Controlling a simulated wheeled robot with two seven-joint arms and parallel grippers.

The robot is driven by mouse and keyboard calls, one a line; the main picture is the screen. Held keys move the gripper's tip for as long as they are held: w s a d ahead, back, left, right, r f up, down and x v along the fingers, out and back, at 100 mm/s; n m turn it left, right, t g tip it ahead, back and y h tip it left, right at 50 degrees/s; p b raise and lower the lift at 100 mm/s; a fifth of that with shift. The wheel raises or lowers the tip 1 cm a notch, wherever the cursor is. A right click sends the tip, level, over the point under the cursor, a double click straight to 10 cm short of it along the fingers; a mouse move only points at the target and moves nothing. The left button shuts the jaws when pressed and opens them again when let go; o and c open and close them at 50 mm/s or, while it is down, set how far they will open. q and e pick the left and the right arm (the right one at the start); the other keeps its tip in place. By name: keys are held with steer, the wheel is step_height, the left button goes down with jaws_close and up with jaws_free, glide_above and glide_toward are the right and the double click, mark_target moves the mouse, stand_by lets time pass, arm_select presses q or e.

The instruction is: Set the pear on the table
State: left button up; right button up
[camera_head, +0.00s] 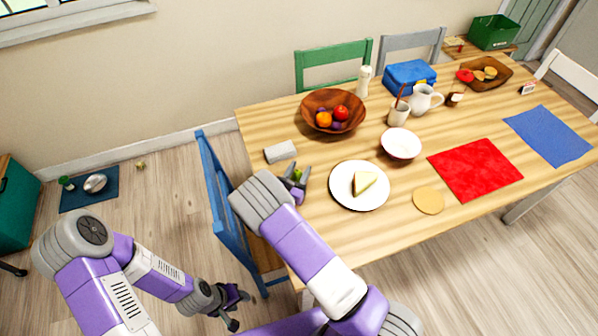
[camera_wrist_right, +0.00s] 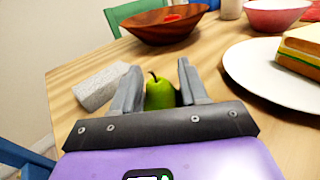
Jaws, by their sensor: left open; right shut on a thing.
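The green pear (camera_wrist_right: 160,94) is upright between the two grey fingers of my right gripper (camera_wrist_right: 158,88) in the right wrist view. In the head view my right gripper (camera_head: 296,176) is over the near left part of the wooden table (camera_head: 318,222), left of the white plate. It hides most of the pear there. The pear is at or just above the table top; I cannot tell if it touches. My left gripper (camera_head: 239,308) is open and empty, low beside the table, near the blue chair.
A grey block (camera_head: 280,151) lies behind my right gripper. A white plate (camera_head: 342,200) with a sandwich (camera_head: 366,182) stands to its right, and a wooden fruit bowl (camera_head: 306,112) farther back. A blue chair (camera_head: 222,205) stands at the table's left end. Bare table lies in front of the plate.

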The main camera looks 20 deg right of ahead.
steer(key=o, duration=1.1)
steer(key=shift+r, duration=0.15)
steer(key=p+v, duration=0.1)
steer(key=v, duration=1.1)
steer(key=shift+s, duration=0.1)
